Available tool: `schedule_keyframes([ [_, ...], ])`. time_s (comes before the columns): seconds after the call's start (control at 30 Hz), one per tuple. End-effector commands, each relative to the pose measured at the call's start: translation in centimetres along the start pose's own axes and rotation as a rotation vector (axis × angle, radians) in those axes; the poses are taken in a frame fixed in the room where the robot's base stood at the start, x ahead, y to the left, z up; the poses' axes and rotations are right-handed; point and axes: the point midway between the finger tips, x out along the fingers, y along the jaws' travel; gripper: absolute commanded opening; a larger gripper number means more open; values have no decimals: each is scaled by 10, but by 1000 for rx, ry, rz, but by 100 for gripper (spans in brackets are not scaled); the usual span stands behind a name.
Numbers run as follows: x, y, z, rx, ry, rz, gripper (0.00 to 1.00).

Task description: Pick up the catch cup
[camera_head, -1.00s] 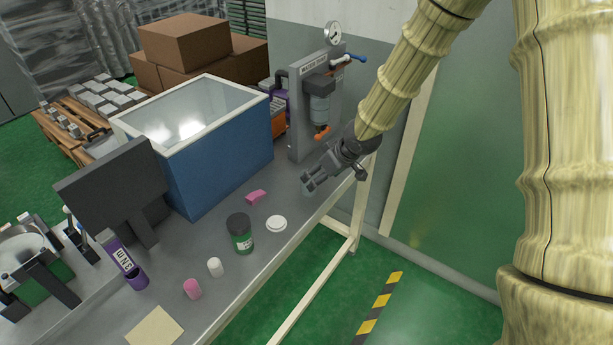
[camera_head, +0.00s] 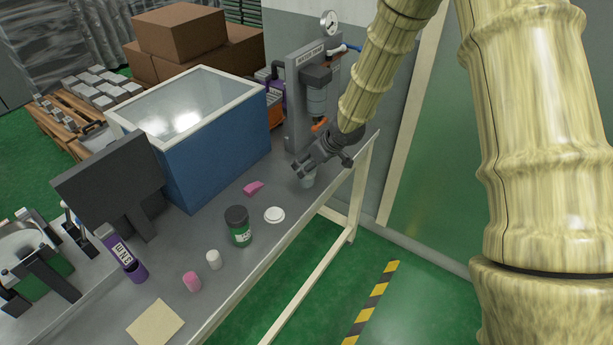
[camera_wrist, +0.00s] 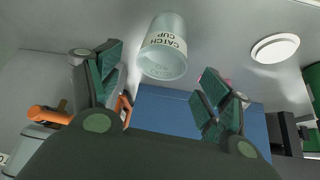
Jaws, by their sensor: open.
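The catch cup (camera_wrist: 163,48) is a pale, translucent cup with "CATCH CUP" lettered on its side. In the wrist view it appears at upper middle, just beyond the gap between my fingers. My gripper (camera_wrist: 160,72) is open and empty, with one green-padded finger on each side of that gap. In the head view my gripper (camera_head: 301,169) hangs right over the cup (camera_head: 308,182), which stands near the bench's right edge and is partly hidden by it. I cannot tell whether a finger touches the cup.
The water trap stand (camera_head: 304,110) with its orange valve is close behind my gripper. A white lid (camera_head: 274,214), a pink piece (camera_head: 253,188) and a green jar (camera_head: 238,226) lie to the left. A blue box (camera_head: 213,145) stands behind them.

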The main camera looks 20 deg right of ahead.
Motion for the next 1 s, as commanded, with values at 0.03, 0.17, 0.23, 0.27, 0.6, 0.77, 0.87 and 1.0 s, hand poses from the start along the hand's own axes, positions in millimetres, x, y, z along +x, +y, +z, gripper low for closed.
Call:
schedule_keyframes([
  [0.03,5,0,2,-2,-3,0,78],
  [0.17,18,-1,5,-2,-5,0,78],
  [0.23,24,-1,6,-2,-3,0,78],
  [0.27,28,0,6,-2,-3,0,78],
  [0.6,46,-1,6,-1,-1,-1,78],
  [0.77,46,0,6,-1,-1,-1,78],
  [0.87,46,0,6,-1,-1,-1,65],
  [1.0,46,0,6,-1,-1,-1,40],
])
